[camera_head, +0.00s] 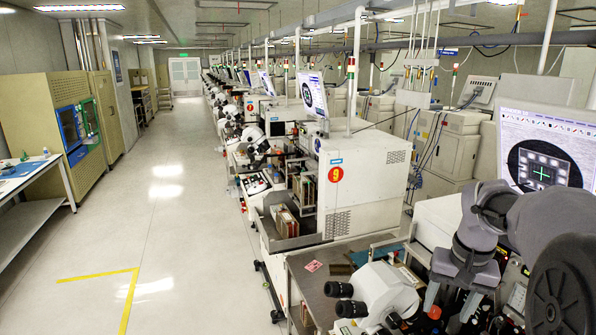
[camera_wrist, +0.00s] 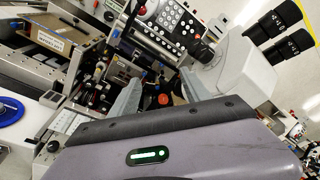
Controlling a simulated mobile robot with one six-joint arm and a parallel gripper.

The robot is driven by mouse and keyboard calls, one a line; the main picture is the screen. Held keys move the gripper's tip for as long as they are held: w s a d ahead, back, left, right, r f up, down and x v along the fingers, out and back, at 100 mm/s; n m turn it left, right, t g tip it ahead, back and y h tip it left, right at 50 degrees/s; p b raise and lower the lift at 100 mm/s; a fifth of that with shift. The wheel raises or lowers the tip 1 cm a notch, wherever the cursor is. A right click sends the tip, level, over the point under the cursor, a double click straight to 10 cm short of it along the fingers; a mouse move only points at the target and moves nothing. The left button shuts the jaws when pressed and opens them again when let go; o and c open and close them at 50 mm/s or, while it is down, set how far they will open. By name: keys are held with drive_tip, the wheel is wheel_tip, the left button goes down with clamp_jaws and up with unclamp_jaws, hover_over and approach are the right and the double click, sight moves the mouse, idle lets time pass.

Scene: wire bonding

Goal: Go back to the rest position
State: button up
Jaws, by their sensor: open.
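My gripper (camera_wrist: 158,92) shows in the wrist view with its two grey fingers apart and nothing held between them. Behind the fingers are the workings of a wire bonding machine (camera_wrist: 95,85). In the head view my grey arm reaches in from the right edge and points down over the same machine, beside its white microscope (camera_head: 385,290). The microscope also shows in the wrist view (camera_wrist: 235,65), to the right of the fingers.
A keypad panel (camera_wrist: 165,25) lies beyond the fingers. A monitor (camera_head: 540,150) stands behind my arm. A white machine cabinet (camera_head: 365,180) stands further along the row. The aisle floor (camera_head: 165,210) at left is clear, with yellow tape (camera_head: 128,290) on it.

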drive_tip(key=s+a+f+t+y+b, duration=0.1)
drive_tip(key=s+a+f+t+b, duration=0.1)
drive_tip(key=s+a+f+b, duration=0.5)
drive_tip(key=s+a+f+t+y+b, duration=0.1)
drive_tip(key=s+a+f+t+b, duration=0.1)
drive_tip(key=s+a+f+b, duration=0.6)
drive_tip(key=s+a+b, duration=0.2)
drive_tip(key=s+a, duration=0.3)
drive_tip(key=s, duration=0.3)
drive_tip(key=shift+f, duration=0.2)
